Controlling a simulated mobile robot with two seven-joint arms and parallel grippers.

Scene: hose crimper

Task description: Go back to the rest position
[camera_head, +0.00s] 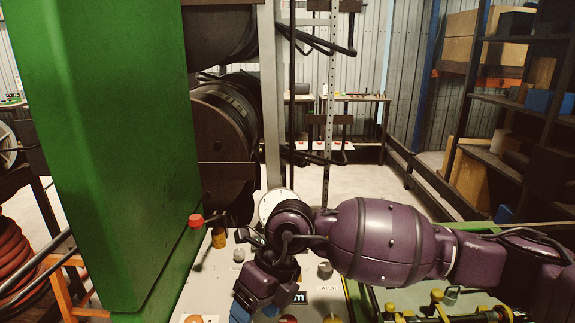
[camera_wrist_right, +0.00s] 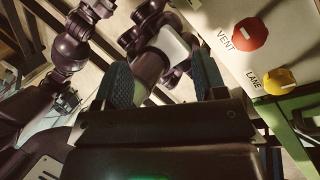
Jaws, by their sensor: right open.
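My right arm comes in from the right in the head view, and its gripper (camera_head: 255,312) is low over the grey control panel (camera_head: 215,268). In the right wrist view the two blue fingers of this gripper (camera_wrist_right: 163,78) stand wide apart, with nothing held between them. A red VENT knob (camera_wrist_right: 250,34) and a yellow LANE knob (camera_wrist_right: 279,81) are on the panel to the right of the fingers, apart from them. My left gripper cannot be made out in either view.
A tall green machine body (camera_head: 105,140) fills the left of the head view. A red-topped knob (camera_head: 196,221) and a white round dial (camera_head: 270,201) stand close by my right wrist. Yellow fittings (camera_head: 437,306) lie under my right arm. Shelves (camera_head: 490,150) stand at the back right.

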